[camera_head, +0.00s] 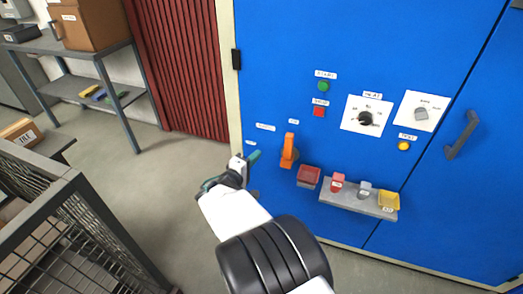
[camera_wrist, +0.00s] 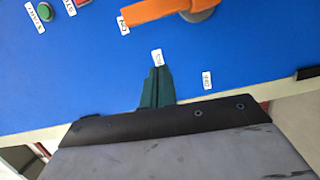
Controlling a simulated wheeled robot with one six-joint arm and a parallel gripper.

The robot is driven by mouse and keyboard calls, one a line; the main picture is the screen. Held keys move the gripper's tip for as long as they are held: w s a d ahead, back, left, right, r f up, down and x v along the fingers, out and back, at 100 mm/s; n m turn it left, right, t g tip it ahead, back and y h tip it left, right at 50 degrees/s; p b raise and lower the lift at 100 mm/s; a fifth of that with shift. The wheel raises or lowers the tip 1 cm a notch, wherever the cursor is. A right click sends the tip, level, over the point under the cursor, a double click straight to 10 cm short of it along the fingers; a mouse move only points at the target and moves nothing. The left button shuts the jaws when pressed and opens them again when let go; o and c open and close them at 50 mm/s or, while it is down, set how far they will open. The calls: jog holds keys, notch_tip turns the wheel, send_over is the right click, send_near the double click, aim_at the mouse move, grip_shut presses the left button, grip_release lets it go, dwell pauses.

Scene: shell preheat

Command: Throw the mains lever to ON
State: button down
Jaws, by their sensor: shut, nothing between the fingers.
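The orange mains lever (camera_head: 288,152) is on the blue cabinet front, standing upright with its free end up by a small label (camera_head: 293,121). In the wrist view the lever (camera_wrist: 160,10) is at the top, partly cut off. Its free end is beside a label (camera_wrist: 123,25) that appears to read ON. My gripper (camera_head: 254,156) is to the left of the lever, apart from it, close to the cabinet front. Its dark green fingers (camera_wrist: 157,88) are together with nothing between them. Whether the fingertips touch the panel, I cannot tell.
Right of the lever are a red bin (camera_head: 309,176) and a grey ledge (camera_head: 350,203) with small coloured items. Above are a green button (camera_head: 323,86), a red button (camera_head: 318,112) and dials. A mesh cage (camera_head: 75,240) stands left, a shelf (camera_head: 70,88) behind.

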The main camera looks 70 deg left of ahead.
jog(key=shift+v, duration=1.15)
